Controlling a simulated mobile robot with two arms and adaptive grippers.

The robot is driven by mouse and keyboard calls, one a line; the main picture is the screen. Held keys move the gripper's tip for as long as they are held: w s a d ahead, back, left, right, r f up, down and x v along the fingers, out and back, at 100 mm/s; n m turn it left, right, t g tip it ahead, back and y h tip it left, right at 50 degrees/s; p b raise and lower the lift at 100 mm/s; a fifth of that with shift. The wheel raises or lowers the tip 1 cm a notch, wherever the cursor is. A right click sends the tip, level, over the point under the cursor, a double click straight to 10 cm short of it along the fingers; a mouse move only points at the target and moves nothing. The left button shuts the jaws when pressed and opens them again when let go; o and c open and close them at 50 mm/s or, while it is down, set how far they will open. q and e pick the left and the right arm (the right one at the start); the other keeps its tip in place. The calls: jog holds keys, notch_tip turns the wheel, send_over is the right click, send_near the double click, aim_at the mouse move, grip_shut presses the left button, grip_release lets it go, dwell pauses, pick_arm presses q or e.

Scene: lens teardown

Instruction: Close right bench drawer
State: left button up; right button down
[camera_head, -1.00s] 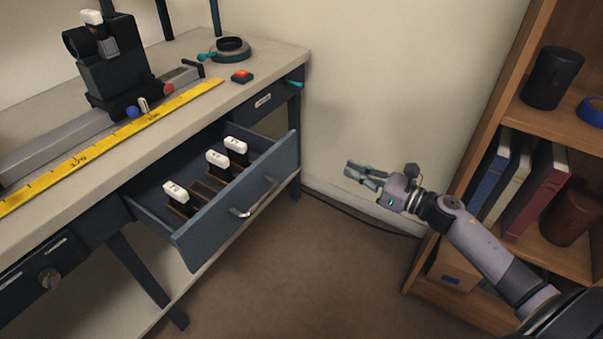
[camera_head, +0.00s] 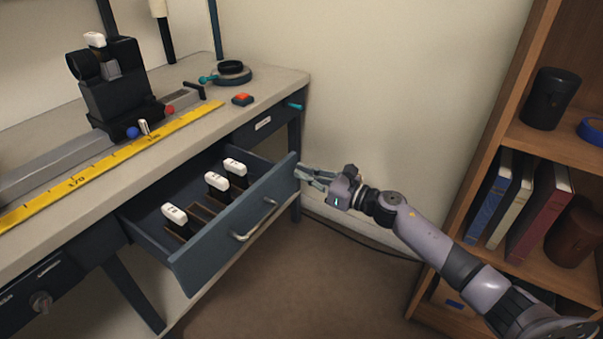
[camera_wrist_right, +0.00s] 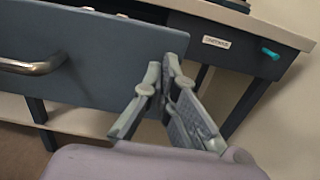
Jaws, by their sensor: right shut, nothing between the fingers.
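The right bench drawer (camera_head: 228,232) is pulled out from under the bench top, with a blue-grey front and a metal bar handle (camera_head: 256,220). Several white-topped pieces stand in slots inside it. My right gripper (camera_head: 302,173) is shut and empty, with its fingertips at the right end of the drawer front. In the right wrist view the fingertips (camera_wrist_right: 167,68) overlap the edge of the drawer front (camera_wrist_right: 95,60); whether they touch it I cannot tell. The handle (camera_wrist_right: 35,66) is to the left of the fingers there. My left gripper is not in view.
The bench top (camera_head: 290,78) carries a dark device (camera_head: 112,85) on a rail, a yellow ruler (camera_head: 110,160) and a red button (camera_head: 242,99). A wooden bookshelf (camera_head: 497,95) stands at right, near my right arm. Floor in front of the drawer is clear.

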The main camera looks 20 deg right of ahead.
jog(key=shift+w+a, duration=0.25)
jog(key=shift+w, duration=0.15)
